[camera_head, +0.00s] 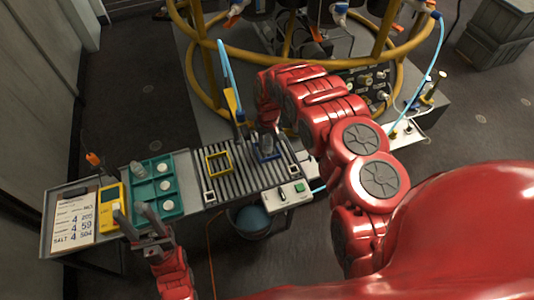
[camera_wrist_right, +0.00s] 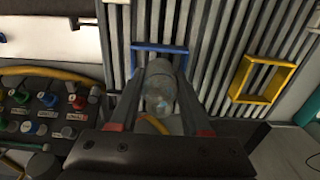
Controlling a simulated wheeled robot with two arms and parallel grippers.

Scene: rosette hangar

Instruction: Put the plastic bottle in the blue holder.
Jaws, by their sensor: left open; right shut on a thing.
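The blue holder (camera_head: 279,154) is a small square frame on the grey slatted rack. In the right wrist view its blue bar (camera_wrist_right: 146,47) shows just beyond the bottle. My right gripper (camera_head: 267,128) is shut on the clear plastic bottle (camera_wrist_right: 160,88), with one finger on each side. In the head view the bottle (camera_head: 267,145) is upright and overlaps the blue holder. I cannot tell whether its base is inside the frame or above it. The right gripper (camera_wrist_right: 160,105) hides part of the holder. My left gripper (camera_head: 150,232) is open and empty near the teal tray.
A yellow square holder (camera_head: 207,161) stands left of the blue one; it also shows in the wrist view (camera_wrist_right: 246,97). The teal tray (camera_head: 170,207) holds white round items and a translucent container. A control box (camera_head: 287,196) sits at the rack's front. Yellow rails (camera_head: 205,95) stand behind.

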